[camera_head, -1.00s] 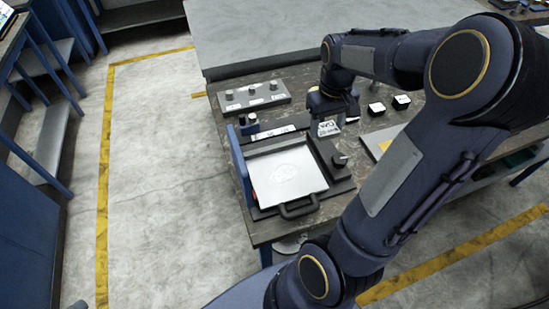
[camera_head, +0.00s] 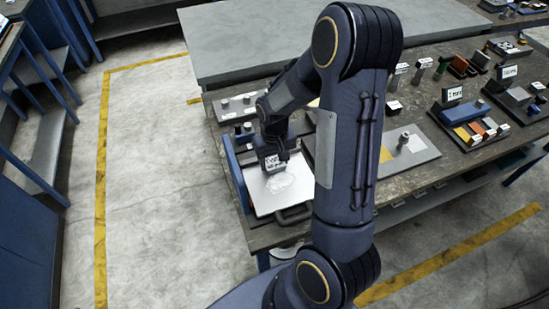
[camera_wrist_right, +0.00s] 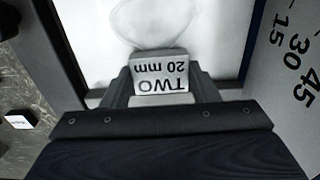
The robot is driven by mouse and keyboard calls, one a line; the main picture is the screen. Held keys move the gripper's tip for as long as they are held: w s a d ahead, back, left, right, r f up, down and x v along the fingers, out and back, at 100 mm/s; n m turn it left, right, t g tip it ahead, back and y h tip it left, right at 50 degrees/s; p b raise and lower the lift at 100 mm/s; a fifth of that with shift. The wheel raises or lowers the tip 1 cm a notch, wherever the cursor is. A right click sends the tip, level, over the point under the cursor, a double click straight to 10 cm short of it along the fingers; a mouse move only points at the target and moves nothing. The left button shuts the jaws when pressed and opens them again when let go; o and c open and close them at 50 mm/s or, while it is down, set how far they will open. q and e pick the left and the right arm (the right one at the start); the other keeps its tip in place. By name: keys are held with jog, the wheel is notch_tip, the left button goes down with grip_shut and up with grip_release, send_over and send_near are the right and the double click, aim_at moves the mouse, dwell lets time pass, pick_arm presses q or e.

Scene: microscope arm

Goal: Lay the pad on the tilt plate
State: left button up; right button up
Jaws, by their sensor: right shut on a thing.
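The tilt plate (camera_head: 264,205) is a white square plate in a dark frame at the bench's near left; it also fills the top of the right wrist view (camera_wrist_right: 95,35). A faint rounded shape (camera_head: 282,184) shows on it; I cannot tell whether it is a mark or a thin pad. My right gripper (camera_head: 276,165) is over the plate's far part, shut on a small pale block (camera_wrist_right: 162,75) labelled "TWO 20 mm". Whether the block touches the plate is not clear. My left gripper is not in view.
A blue side wall stands left of the plate; a scale plate (camera_wrist_right: 292,60) reads 15, 30, 45. A dark handle (camera_head: 294,214) is at the plate's near edge. A grey board with a knob (camera_head: 404,142) lies to the right. A grey knob panel (camera_head: 235,107) is behind.

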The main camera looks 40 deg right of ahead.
aim_at(274, 162)
jog(key=shift+f, duration=0.2)
jog(key=o, duration=1.3)
notch_tip(274, 162, up, 11)
jog(key=s+a+r+t+y, duration=0.1)
jog(key=s+a+r+t, duration=0.1)
jog(key=s+a, duration=0.2)
jog(key=s+a+r+n+t+y, duration=0.1)
jog(key=s+a+r, duration=0.2)
jog(key=s, duration=0.4)
jog(key=s+a+r+n+t+y+b, duration=0.1)
jog(key=s+a+r+t, duration=0.1)
jog(key=s+a, duration=0.3)
jog(key=shift+s+a+r+t+y, duration=0.15)
jog(key=shift+s+a+t+y, duration=0.15)
jog(key=shift+a+y, duration=0.15)
